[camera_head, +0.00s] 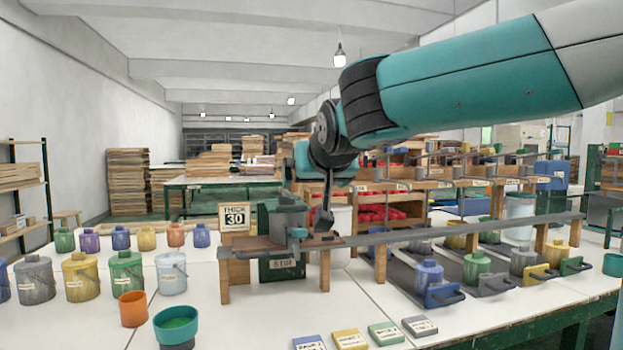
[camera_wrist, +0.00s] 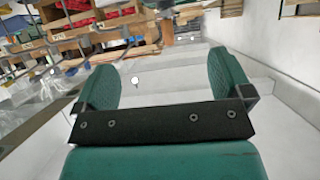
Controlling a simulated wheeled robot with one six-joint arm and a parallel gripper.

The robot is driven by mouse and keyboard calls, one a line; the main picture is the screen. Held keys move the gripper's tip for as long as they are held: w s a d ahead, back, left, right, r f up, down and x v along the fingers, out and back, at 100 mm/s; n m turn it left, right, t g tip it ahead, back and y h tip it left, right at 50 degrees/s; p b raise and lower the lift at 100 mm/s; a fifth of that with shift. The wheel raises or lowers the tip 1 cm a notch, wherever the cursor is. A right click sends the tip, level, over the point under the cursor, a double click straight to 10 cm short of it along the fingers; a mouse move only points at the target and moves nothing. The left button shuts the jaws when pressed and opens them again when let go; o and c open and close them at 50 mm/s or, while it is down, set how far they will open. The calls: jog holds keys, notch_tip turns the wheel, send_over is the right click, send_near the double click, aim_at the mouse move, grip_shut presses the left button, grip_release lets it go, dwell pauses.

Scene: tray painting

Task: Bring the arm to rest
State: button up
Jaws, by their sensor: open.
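My arm (camera_head: 470,85) reaches in from the upper right in the head view. Its dark wrist joints are bent above the table, near the wooden stand. My gripper (camera_wrist: 165,75) shows in the wrist view with its two teal fingers wide apart and nothing between them. The wrist view is tilted and looks across the room, with shelving at the top left and pale surfaces below. In the head view the fingers are hard to make out against the clutter, and part of the wrist overlaps the stand behind it.
A long raised rail (camera_head: 460,231) crosses the white table (camera_head: 250,325) on wooden posts. Several lidded paint pots stand at left, including a yellow pot (camera_head: 80,278). An orange cup (camera_head: 133,309) and a teal bowl (camera_head: 176,328) stand in front. A "THICK 30" sign (camera_head: 236,216) stands behind.

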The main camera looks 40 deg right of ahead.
jog(key=s+a+f+n+g+y, duration=0.5)
jog(key=s+a+f+n+y, duration=0.15)
jog(key=a+f, duration=0.6)
jog(key=s+a+f+n+g+y, duration=0.15)
jog(key=s+a+f+g, duration=0.25)
jog(key=s, duration=0.5)
jog(key=s+a+f+n+g+y, duration=0.1)
jog(key=s+a+f+n+g, duration=0.3)
jog(key=s, duration=0.6)
notch_tip(320, 180, up, 18)
jog(key=w+t+p, duration=0.1)
jog(key=p, duration=1.7)
jog(key=shift+d+m+p, duration=0.25)
jog(key=shift+m+p, duration=0.15)
jog(key=shift+w+f, duration=0.1)
